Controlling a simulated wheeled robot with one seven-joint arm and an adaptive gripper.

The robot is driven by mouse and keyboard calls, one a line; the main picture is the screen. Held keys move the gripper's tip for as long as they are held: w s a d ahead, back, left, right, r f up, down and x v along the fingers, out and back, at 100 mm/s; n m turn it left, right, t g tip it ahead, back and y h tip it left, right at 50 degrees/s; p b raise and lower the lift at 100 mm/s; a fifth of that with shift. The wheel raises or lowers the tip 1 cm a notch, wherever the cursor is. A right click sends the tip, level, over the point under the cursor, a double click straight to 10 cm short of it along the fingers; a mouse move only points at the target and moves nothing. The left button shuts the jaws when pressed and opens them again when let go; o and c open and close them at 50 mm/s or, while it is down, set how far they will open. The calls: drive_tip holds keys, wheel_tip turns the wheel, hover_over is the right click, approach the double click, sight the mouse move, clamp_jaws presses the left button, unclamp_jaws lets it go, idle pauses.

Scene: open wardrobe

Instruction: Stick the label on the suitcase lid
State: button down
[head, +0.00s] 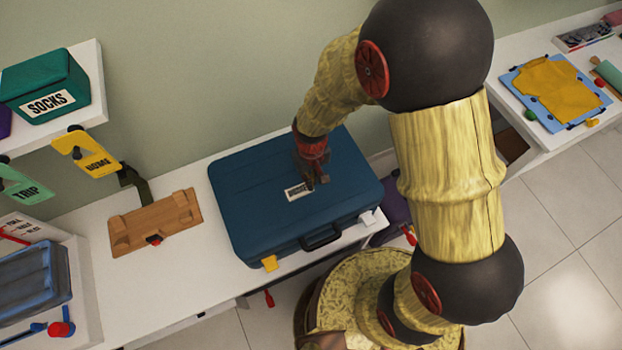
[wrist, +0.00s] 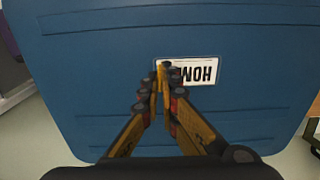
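The white label (head: 298,191) with black letters lies flat against, or just over, the blue suitcase lid (head: 250,180); I cannot tell whether it touches. In the wrist view the label (wrist: 200,71) reads "HOM", upside down, with its end hidden by my fingers. My gripper (wrist: 166,82) points down at the lid (wrist: 90,70), its fingertips nearly together on a small dark tab at the label's edge. In the head view my gripper (head: 312,180) is over the middle of the lid. The suitcase is closed, its black handle (head: 321,238) facing front.
A wooden holder (head: 155,222) stands on the white shelf left of the suitcase. Yellow "HOME" (head: 90,155) and green "TRIP" (head: 22,186) tags hang beneath a shelf with a green "SOCKS" box (head: 45,85). A folded yellow shirt (head: 556,88) lies at right.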

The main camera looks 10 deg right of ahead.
drive_tip(key=c, duration=2)
unclamp_jaws()
drive_tip(key=shift+o, duration=0.4)
drive_tip(key=o, duration=0.5)
drive_tip(key=shift+r, duration=0.1)
drive_tip(key=shift+r+p, duration=2.7)
drive_tip(key=shift+r, duration=0.7)
drive_tip(key=shift+c, duration=0.3)
